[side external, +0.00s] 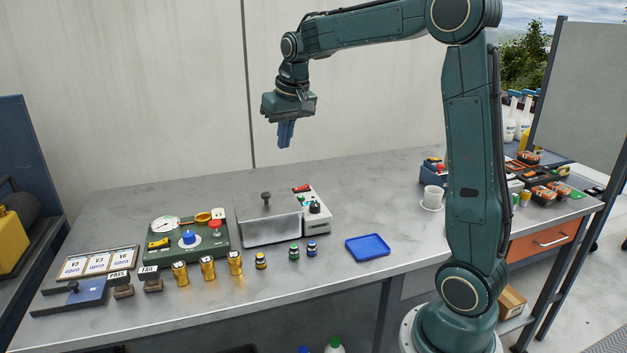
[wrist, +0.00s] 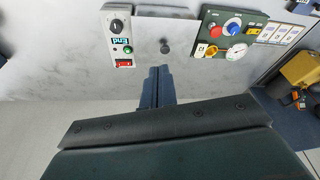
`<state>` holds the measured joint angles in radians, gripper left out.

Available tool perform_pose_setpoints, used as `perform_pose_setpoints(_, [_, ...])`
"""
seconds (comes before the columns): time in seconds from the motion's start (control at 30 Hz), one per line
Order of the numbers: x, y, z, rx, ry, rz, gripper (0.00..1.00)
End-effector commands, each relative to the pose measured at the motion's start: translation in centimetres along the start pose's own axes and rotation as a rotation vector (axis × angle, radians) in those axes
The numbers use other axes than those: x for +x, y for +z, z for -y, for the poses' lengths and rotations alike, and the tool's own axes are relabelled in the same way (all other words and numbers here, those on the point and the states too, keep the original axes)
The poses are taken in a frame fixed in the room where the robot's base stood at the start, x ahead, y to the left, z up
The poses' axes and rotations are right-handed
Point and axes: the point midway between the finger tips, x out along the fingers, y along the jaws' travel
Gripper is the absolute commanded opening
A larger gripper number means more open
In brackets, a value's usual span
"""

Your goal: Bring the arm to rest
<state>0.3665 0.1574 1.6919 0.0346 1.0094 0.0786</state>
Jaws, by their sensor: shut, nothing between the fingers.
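My gripper (side external: 286,134) hangs high above the back of the workbench, its blue fingers pointing down and closed together. Nothing is between the fingers. In the wrist view the closed fingers (wrist: 158,84) show at the middle, with the bench beyond them. My gripper is well clear of the grey metal box with a knob (side external: 268,222), which stands on the bench below it. It touches nothing.
The bench (side external: 345,205) holds a green gauge panel (side external: 188,243), a white switch unit (side external: 315,210), several brass cylinders (side external: 207,268), small dark-banded cylinders (side external: 294,251), a blue tray (side external: 368,247) and a white cup (side external: 432,195). A plain wall stands behind. The air around my gripper is free.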

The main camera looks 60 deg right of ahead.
Motion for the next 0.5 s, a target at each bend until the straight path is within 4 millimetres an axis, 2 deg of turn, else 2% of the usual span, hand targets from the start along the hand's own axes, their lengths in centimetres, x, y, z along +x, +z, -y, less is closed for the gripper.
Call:
perform_pose_setpoints(0.03, [-1.0,1.2,0.7,-0.022,-0.007,-0.012,0.0])
perform_pose_setpoints(0.2, [-3.4,5.0,2.3,-0.086,-0.028,-0.04,0.0])
perform_pose_setpoints(0.5, [-6.2,12.3,4.1,-0.199,-0.067,-0.09,0.0])
